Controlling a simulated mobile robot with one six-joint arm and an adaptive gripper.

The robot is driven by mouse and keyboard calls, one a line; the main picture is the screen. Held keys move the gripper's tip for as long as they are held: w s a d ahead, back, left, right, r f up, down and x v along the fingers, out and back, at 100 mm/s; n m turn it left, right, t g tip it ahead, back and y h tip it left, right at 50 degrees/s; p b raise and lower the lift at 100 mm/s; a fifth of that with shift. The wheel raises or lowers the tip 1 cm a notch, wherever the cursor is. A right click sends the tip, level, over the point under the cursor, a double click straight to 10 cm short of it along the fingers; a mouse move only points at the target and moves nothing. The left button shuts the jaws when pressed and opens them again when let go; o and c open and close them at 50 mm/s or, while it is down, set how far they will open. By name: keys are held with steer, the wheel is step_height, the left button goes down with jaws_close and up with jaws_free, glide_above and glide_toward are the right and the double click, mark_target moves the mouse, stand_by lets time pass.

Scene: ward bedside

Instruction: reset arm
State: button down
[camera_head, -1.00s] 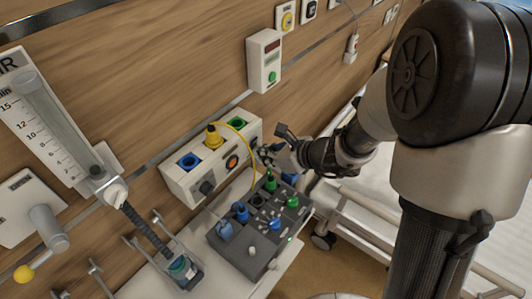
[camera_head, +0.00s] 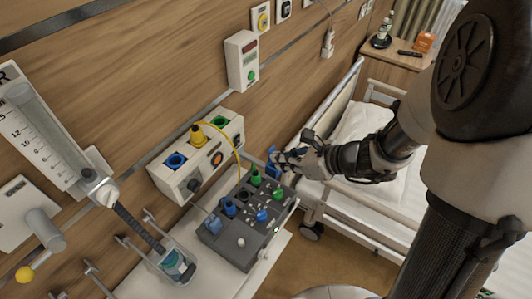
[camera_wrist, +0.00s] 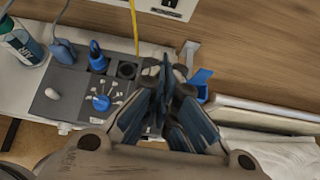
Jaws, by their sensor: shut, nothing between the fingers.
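My gripper (camera_head: 281,158) is shut and empty. In the head view it is just beyond the back right corner of the grey control box (camera_head: 226,247), apart from the wall panel. In the wrist view my fingers (camera_wrist: 172,76) meet over the right end of the box (camera_wrist: 60,88) and hide part of it. A blue piece (camera_wrist: 202,82) shows just right of the fingers; I cannot tell what it belongs to. My arm reaches in from the right.
The wall panel (camera_head: 166,184) with a yellow plug (camera_head: 197,134) and cable is behind the box. A flow meter (camera_head: 40,140) is at left. A bed (camera_head: 352,132) with white bedding stands at right, and a bedside cabinet (camera_head: 394,66) with bottles is behind it.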

steer(key=s+a+r+n+g+h, duration=0.15)
steer(key=s+r+n, duration=0.25)
steer(key=s+n, duration=0.4)
steer(key=s+a+r+n+g+h, duration=0.1)
steer(key=s+r+n+g, duration=0.2)
steer(key=s+r+n, duration=0.35)
steer(key=s+d+r+n+t+h, duration=0.2)
steer(key=s+d+n+h, duration=0.4)
steer(key=d+n, duration=0.3)
steer(key=shift+s+r+n, duration=0.3)
steer(key=shift+s+n, duration=0.3)
steer(key=shift+n, duration=0.45)
steer(key=shift+t, duration=0.25)
